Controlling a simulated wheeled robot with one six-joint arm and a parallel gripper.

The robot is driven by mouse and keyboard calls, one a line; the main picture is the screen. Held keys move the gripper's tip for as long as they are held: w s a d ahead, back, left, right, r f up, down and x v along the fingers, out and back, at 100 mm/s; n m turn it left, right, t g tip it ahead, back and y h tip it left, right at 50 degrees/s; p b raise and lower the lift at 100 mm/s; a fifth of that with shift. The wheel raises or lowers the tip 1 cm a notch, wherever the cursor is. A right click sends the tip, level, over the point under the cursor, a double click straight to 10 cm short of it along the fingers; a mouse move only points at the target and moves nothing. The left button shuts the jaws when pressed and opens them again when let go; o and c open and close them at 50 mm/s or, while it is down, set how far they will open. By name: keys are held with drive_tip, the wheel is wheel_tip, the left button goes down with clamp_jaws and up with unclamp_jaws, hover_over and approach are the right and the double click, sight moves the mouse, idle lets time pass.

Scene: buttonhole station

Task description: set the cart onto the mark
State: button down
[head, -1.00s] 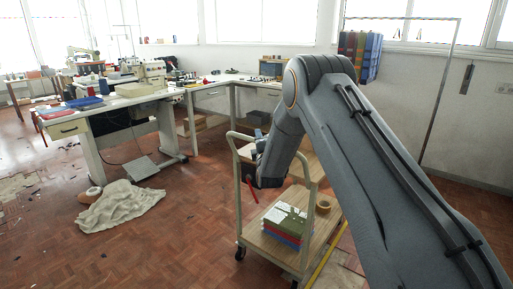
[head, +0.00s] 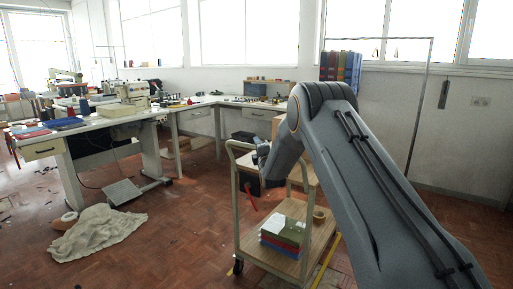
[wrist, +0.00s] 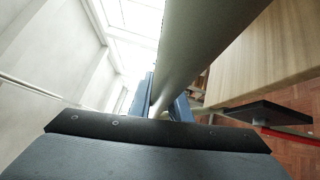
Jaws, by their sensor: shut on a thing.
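The cart (head: 296,262) is a two-level trolley with pale metal tube rails and wooden shelves. It stands on the floor at the centre of the head view, partly hidden by my arm. My gripper (head: 262,156) is at its upper left side, by the rail. In the wrist view, the blue fingers (wrist: 165,106) are shut around the cart's pale tube (wrist: 195,50). A yellow floor line (head: 328,260) runs close beside the cart's lower right side. I cannot tell whether it is the mark; most of it is hidden.
Green, blue and red books (head: 284,232) and a tape roll (head: 320,214) lie on the cart's lower shelf. A crumpled cloth (head: 97,232) lies on the floor at left. A sewing table (head: 105,125) stands behind it. The floor between cloth and cart is clear.

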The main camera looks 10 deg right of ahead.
drive_tip(key=shift+w+d+r, duration=0.1)
drive_tip(key=shift+r, duration=0.05)
drive_tip(key=c, duration=1.6)
unclamp_jaws()
drive_tip(key=shift+w+d, duration=0.1)
drive_tip(key=shift+d, duration=0.05)
drive_tip(key=shift+c, duration=0.2)
drive_tip(key=s+f, duration=0.1)
drive_tip(key=s, duration=0.6)
drive_tip(key=shift+s+d+f, duration=0.15)
drive_tip(key=shift+s+d, duration=0.15)
drive_tip(key=shift+s, duration=0.05)
